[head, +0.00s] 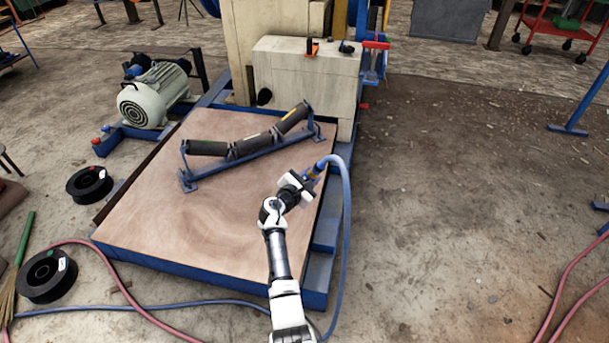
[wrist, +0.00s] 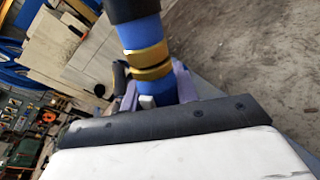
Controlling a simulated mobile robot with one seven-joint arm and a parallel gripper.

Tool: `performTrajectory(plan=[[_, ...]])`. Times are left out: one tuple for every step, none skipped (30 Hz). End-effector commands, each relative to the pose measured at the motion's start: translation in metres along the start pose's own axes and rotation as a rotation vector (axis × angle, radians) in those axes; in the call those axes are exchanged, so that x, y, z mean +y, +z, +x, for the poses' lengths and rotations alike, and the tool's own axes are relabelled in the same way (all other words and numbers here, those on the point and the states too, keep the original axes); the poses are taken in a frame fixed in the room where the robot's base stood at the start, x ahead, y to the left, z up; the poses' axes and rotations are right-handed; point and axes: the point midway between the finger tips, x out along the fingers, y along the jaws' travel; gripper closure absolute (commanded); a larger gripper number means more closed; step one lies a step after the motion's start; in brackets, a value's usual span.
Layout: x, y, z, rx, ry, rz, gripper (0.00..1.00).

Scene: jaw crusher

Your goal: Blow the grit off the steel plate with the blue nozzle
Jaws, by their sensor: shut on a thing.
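My gripper (head: 305,180) is shut on the blue nozzle (head: 319,168), above the right edge of the wooden platform. In the wrist view the nozzle (wrist: 139,35) is a blue cylinder with brass-coloured rings and a dark end, held between the purplish fingers (wrist: 155,95). A blue hose (head: 346,215) runs from the nozzle, arches right and hangs down to the floor. I cannot make out a steel plate or any grit on one for certain in either view.
The brown platform (head: 190,235) on a blue frame carries a roller bracket (head: 235,165). Behind it stands the beige machine housing (head: 300,80); a grey-green motor (head: 150,97) is at left. Black spools (head: 47,275) and red hoses lie on the floor.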

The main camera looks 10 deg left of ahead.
Motion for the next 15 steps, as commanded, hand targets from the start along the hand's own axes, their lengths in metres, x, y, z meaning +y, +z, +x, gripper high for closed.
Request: performTrajectory(plan=[[-0.002, 0.004, 0.001, -0.001, 0.0, 0.001, 0.99], [-0.004, 0.004, 0.002, -0.001, 0.0, 0.0, 0.99], [-0.006, 0.006, 0.003, -0.001, 0.0, 0.0, 0.99], [-0.008, 0.007, 0.003, -0.001, 0.0, -0.001, 0.99], [-0.01, 0.008, 0.004, -0.001, 0.0, -0.001, 0.99], [-0.012, 0.009, 0.005, -0.001, 0.0, -0.001, 0.99], [-0.014, 0.01, 0.005, -0.001, 0.0, -0.001, 0.99], [-0.015, 0.011, 0.006, -0.001, 0.0, -0.001, 0.99], [-0.018, 0.013, 0.007, -0.001, 0.0, 0.0, 0.99], [-0.019, 0.014, 0.008, -0.001, 0.0, 0.0, 0.99], [-0.021, 0.015, 0.009, -0.001, -0.001, 0.0, 0.99], [-0.023, 0.017, 0.01, -0.001, -0.001, 0.0, 0.99], [-0.025, 0.018, 0.01, -0.001, -0.001, 0.0, 0.99], [-0.027, 0.018, 0.011, -0.001, 0.0, 0.0, 0.99], [-0.029, 0.02, 0.012, -0.001, 0.001, 0.0, 0.99]])
